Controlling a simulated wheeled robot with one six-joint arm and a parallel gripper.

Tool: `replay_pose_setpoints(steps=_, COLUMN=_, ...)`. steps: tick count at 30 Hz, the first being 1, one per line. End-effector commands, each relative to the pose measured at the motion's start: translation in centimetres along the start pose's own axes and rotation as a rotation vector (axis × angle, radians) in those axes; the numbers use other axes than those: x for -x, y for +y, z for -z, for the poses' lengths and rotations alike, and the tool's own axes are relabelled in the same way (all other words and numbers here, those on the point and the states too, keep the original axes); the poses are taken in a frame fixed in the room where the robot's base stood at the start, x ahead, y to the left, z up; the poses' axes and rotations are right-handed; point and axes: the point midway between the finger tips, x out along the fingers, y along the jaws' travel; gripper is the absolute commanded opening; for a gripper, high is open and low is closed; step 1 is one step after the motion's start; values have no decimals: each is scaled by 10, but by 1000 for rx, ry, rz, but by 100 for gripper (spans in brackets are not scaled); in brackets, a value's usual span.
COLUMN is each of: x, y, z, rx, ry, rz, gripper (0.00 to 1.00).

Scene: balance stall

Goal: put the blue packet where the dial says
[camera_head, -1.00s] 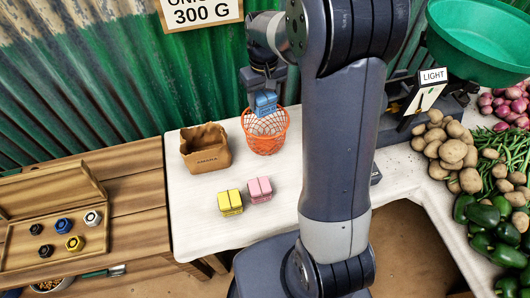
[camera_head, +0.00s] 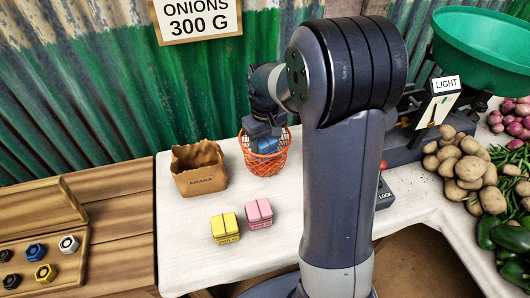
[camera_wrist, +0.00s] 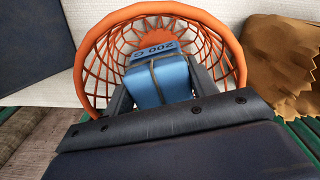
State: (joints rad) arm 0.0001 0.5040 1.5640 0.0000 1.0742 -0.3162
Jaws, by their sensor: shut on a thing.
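The blue packet (camera_wrist: 158,78), marked 200 G, is between the fingers of my gripper (camera_wrist: 160,92) in the wrist view. My gripper is shut on it. The packet is inside the mouth of the orange wire basket (camera_wrist: 228,45). In the head view the packet (camera_head: 264,145) shows at the basket's rim, below my gripper (camera_head: 264,132), and the basket (camera_head: 266,165) stands on the white table (camera_head: 190,230). Whether the packet touches the basket floor cannot be seen. The dial (camera_head: 437,108) at the right has a needle and a sign reading LIGHT above it.
A brown paper bag (camera_head: 199,172) marked AMARA stands left of the basket. A yellow packet (camera_head: 225,228) and a pink packet (camera_head: 259,213) lie in front. A green pan (camera_head: 485,45), potatoes (camera_head: 455,165) and a wooden tray (camera_head: 40,240) flank the table. A sign (camera_head: 195,18) reads ONIONS 300 G.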

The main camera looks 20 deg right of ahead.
Motion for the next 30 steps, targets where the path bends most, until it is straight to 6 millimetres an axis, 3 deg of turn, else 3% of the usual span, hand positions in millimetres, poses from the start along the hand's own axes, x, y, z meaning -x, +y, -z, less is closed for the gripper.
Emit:
replay_pose_setpoints(steps=7, x=-33, y=0, z=0, rx=0, ry=-2, rz=1, gripper=23)
replay_pose_setpoints(steps=19, x=-39, y=0, z=0, rx=0, ry=1, rz=0, gripper=23)
replay_pose_setpoints(steps=20, x=-38, y=0, z=0, rx=0, ry=0, rz=0, gripper=57)
replay_pose_setpoints(steps=23, x=-38, y=0, z=0, rx=0, ry=0, rz=0, gripper=63)
replay_pose_setpoints(steps=30, x=-36, y=0, z=0, rx=0, ry=1, rz=0, gripper=63)
